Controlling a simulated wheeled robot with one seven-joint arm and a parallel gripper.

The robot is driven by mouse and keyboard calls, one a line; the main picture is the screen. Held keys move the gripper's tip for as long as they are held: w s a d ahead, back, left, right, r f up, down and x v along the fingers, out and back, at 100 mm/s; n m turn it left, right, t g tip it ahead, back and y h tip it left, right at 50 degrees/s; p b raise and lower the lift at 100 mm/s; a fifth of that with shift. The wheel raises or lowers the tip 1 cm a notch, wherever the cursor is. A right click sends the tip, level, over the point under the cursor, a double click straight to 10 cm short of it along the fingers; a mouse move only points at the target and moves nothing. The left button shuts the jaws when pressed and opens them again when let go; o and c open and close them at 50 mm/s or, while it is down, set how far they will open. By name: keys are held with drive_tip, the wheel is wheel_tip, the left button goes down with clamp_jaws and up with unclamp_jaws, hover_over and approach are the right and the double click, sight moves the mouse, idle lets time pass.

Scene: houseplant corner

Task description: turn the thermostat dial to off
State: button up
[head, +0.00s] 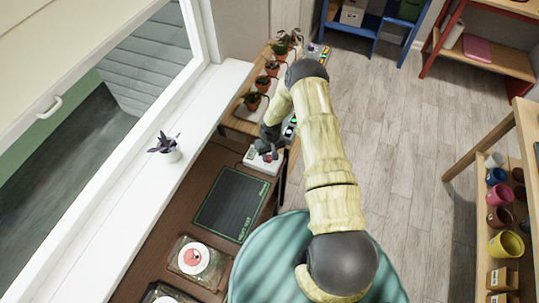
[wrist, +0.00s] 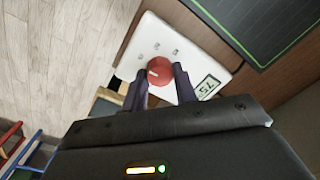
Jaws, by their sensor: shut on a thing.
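The thermostat is a white box (head: 256,165) at the right end of the heat mat in the head view; it also shows in the wrist view (wrist: 150,38). Its round red dial (wrist: 160,71) has a white pointer mark toward its left side. Small grey marks sit on the box around the dial, too small to read. A display (wrist: 207,87) on the box seems to read 75. My gripper (wrist: 158,76) has one dark finger on each side of the dial and is shut on it. In the head view my gripper (head: 268,146) partly covers the dial.
A dark heat mat (head: 232,203) with a green border lies beside the thermostat on the brown bench. Potted seedlings (head: 252,100) stand behind my gripper. A round teal surface (head: 265,270) is at the front. A purple plant (head: 166,147) stands on the white windowsill.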

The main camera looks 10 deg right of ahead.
drive_tip(key=n+b, duration=0.4)
drive_tip(key=shift+f, duration=0.2)
drive_tip(key=n+b, duration=0.3)
drive_tip(key=n, duration=0.2)
drive_tip(key=shift+a+n+b, duration=0.1)
drive_tip(key=shift+n+b, duration=0.2)
drive_tip(key=shift+b, duration=0.05)
drive_tip(key=n+b, duration=0.1)
drive_tip(key=n, duration=0.4)
drive_tip(key=shift+r+b, duration=0.15)
drive_tip(key=shift+b, duration=0.2)
drive_tip(key=n, duration=0.5)
drive_tip(key=shift+h, duration=0.3)
drive_tip(key=o, duration=1)
drive_tip(key=shift+r, duration=0.15)
